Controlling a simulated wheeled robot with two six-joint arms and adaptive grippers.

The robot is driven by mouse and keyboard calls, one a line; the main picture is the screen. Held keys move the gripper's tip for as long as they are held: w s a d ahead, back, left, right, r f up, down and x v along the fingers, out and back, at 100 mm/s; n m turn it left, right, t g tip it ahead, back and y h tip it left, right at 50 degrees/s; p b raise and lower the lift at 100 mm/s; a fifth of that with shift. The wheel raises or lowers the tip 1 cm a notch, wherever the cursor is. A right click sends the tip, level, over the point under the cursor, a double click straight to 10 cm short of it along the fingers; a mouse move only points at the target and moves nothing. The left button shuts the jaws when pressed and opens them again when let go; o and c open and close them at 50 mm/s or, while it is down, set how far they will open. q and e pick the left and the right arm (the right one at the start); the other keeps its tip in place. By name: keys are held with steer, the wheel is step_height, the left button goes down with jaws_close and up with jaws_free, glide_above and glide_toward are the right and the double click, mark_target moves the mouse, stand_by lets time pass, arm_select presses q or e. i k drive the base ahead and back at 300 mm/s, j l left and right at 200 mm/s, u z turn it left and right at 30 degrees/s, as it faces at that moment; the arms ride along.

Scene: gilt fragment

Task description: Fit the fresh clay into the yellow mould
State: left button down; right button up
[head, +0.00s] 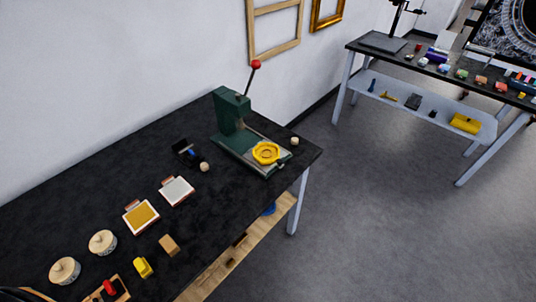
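The yellow mould (266,153) is a round, ring-like piece lying on the bed of a green lever press (233,112) with a red knob, at the far right end of the black table. A small pale ball (295,141) sits on the table just right of the press. Another pale ball (205,167) sits left of the press, beside a small dark item. I cannot tell which of them, if either, is the fresh clay. Neither of my grippers can be made out in the head view.
On the black table (80,190) stand two lidded pots (103,243), two framed pads (141,216), a yellow block (142,267), a tan block (169,245) and a red-handled item at the front left. A second table (372,43) with many small items stands back right, across open floor.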

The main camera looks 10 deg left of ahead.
mark_target(266, 153)
steer(key=u, duration=1.25)
steer(key=i+l, duration=0.15)
steer(key=l, duration=0.25)
steer(key=i+l, duration=0.15)
steer(key=l, duration=0.2)
steer(key=i+l, duration=0.15)
steer(key=l, duration=0.25)
steer(key=i+l, duration=0.15)
steer(key=l, duration=0.25)
steer(key=i+l, duration=0.15)
steer(key=l, duration=0.2)
